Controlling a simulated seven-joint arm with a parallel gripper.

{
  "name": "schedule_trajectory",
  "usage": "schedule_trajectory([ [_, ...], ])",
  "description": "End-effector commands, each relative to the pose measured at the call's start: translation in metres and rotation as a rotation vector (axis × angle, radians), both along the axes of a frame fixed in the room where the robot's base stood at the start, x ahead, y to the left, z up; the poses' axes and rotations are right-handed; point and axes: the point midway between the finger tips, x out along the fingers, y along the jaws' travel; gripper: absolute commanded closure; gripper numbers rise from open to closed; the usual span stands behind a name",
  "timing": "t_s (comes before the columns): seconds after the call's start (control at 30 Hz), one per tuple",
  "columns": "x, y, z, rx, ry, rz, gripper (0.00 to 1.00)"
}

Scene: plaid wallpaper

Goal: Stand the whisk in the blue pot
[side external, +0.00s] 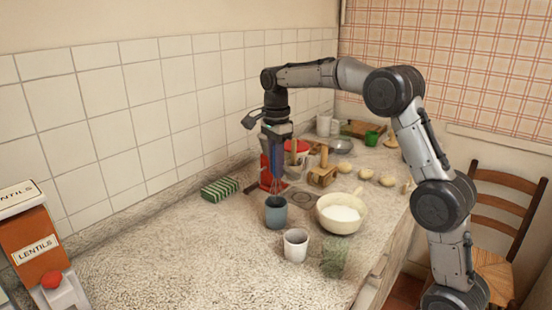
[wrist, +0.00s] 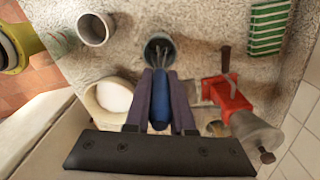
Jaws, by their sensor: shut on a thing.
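The blue pot (side external: 276,214) stands upright on the speckled counter, and its dark round mouth shows in the wrist view (wrist: 150,43). My gripper (side external: 277,150) points straight down above it. In the wrist view the fingers (wrist: 161,78) are shut on the blue handle of the whisk (wrist: 160,108). The whisk (side external: 276,180) hangs about upright, wire end down, over the pot's mouth. I cannot tell whether the wire tips are inside the rim.
A cream bowl of white powder (side external: 342,212) stands close right of the pot, and a white-grey cup (side external: 296,245) in front. A red-bodied device (wrist: 222,98) is close behind.

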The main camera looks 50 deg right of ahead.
Motion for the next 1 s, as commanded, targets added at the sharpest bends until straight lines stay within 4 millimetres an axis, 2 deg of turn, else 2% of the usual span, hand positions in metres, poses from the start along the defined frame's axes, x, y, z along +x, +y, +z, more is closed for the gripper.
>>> schedule_trajectory([
  [0.5,0.0,0.0,-0.032,0.0,0.0,0.0,1.0],
  [0.97,0.0,0.0,-0.036,0.0,0.0,0.0,1.0],
  [1.0,0.0,0.0,-0.036,0.0,0.0,0.0,0.71],
])
